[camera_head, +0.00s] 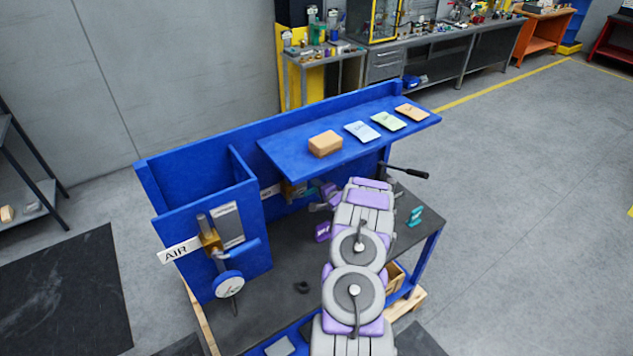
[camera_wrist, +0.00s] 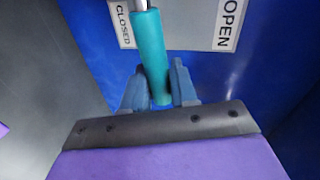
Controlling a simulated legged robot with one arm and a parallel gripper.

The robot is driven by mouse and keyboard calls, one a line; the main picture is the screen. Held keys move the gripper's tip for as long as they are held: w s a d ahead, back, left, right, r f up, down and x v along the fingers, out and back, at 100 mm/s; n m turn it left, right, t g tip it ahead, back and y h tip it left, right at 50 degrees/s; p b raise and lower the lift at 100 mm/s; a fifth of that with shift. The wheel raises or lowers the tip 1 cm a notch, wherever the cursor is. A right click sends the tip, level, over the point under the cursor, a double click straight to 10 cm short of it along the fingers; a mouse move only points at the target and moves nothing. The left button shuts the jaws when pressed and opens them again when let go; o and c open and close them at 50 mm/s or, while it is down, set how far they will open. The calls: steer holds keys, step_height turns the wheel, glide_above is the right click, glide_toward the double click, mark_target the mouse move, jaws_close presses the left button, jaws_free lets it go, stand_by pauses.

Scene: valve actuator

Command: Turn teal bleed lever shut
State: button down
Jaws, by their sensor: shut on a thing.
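The teal bleed lever (camera_wrist: 151,48) runs nearly upright through the wrist view, its upper end leaning slightly left and joined to a bare metal rod. My gripper (camera_wrist: 159,72) is shut on the lever's lower part, with one blue finger on each side. A grey plate behind carries a CLOSED label (camera_wrist: 123,24) and an OPEN label (camera_wrist: 230,22). The lever crosses just right of the CLOSED label, well left of OPEN. In the head view my arm largely hides the gripper and lever.
A blue shelf (camera_head: 265,148) with a tan block (camera_head: 325,144) and several cards overhangs the work area. A black-handled lever (camera_head: 410,172) sticks out right. The dark bench top (camera_head: 262,318) is mostly clear.

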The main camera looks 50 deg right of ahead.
steer(key=shift+s+f+m+y, duration=0.1)
steer(key=shift+f+m+y, duration=0.2)
steer(key=shift+f+m, duration=0.3)
steer(key=c, duration=1.3)
jaws_free()
steer(key=shift+o, duration=1.4)
steer(key=shift+d+f, duration=0.2)
steer(key=shift+d, duration=0.1)
steer(key=shift+r, duration=0.1)
